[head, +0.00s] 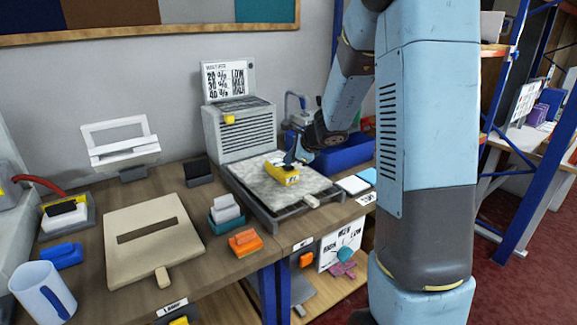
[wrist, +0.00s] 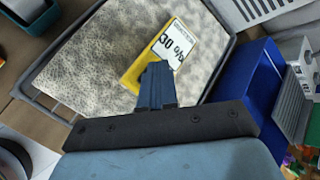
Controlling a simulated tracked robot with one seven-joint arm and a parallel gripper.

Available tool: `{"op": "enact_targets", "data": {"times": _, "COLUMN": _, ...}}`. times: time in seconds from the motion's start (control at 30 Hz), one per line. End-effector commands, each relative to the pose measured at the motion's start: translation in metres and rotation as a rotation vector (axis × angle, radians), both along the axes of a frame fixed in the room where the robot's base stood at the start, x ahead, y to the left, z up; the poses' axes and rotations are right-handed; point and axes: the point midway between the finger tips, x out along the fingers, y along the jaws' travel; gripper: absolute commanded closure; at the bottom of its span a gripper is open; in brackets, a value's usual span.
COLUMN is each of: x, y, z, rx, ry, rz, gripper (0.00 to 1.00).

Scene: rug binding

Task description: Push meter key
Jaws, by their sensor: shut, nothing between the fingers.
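A yellow meter (head: 286,177) lies on a grey speckled rug piece in a shallow tray. My gripper (head: 293,158) is shut and empty, pointing down at the meter. In the wrist view its blue fingertips (wrist: 155,66) overlap the yellow end of the meter, just below the display. The meter key cannot be made out; the fingertips cover that part. I cannot tell whether they touch it.
The grey-rimmed tray (head: 264,208) holds the rug piece (head: 256,176). A blue bin (head: 345,155) stands at its right, a grey louvred box (head: 238,130) behind. A teal block holder (head: 226,218) and orange block (head: 245,242) sit front left. A wooden board (head: 150,265) lies further left.

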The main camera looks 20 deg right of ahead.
Motion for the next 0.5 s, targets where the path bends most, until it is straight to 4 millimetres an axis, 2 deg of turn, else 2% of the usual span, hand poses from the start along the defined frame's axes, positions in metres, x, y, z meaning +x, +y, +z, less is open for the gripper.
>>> {"op": "enact_targets", "data": {"times": 0.5, "x": 0.0, "y": 0.0, "z": 0.017, "rx": 0.0, "ry": 0.0, "rz": 0.0, "gripper": 1.0}}
